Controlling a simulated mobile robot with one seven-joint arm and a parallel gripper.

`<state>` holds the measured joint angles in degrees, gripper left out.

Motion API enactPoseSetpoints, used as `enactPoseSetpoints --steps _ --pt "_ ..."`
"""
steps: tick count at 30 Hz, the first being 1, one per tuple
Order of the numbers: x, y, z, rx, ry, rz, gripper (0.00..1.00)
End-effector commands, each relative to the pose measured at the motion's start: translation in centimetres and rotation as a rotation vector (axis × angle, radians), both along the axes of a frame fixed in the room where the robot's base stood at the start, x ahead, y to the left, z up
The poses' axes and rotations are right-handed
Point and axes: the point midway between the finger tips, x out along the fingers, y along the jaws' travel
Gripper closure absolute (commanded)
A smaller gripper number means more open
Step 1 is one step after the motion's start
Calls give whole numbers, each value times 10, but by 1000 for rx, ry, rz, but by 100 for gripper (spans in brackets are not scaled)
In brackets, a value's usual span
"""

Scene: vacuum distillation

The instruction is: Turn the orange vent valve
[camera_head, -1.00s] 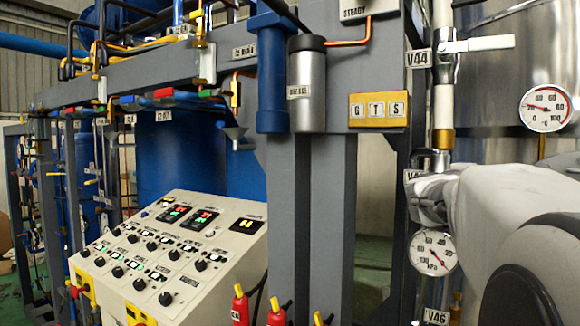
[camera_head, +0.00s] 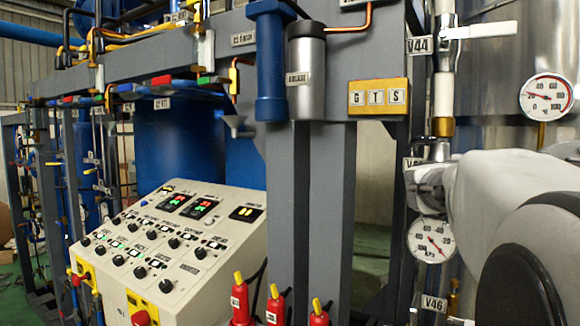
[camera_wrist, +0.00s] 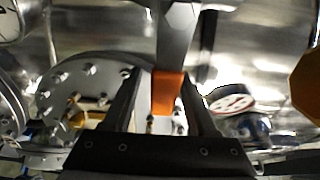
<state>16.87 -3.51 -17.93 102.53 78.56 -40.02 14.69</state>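In the wrist view an orange block-like handle (camera_wrist: 167,92), which looks like the vent valve's, hangs below a grey metal part. My gripper (camera_wrist: 167,78) has its two black fingers spread on either side of this handle. The handle lies between the fingers near their tips. I cannot see clear contact on either side. In the head view my arm reaches in from the right. My fingers and the orange valve cannot be made out there.
A shiny steel vessel (camera_head: 490,85) stands behind the arm. A pressure gauge (camera_head: 431,239), a temperature gauge (camera_head: 546,97) and a white-handled valve (camera_head: 480,31) are near it. A control panel (camera_head: 165,250) stands left, with several red extinguisher-like items by the grey posts.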

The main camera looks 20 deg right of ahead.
Motion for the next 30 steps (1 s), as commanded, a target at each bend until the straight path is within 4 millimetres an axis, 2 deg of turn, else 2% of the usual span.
enactPoseSetpoints --steps 8,13,30 --pt "-1 1 1 -2 0 0 43" --pt "-4 16 1 -3 -1 3 43" --pt "-41 141 2 -3 -3 4 43"
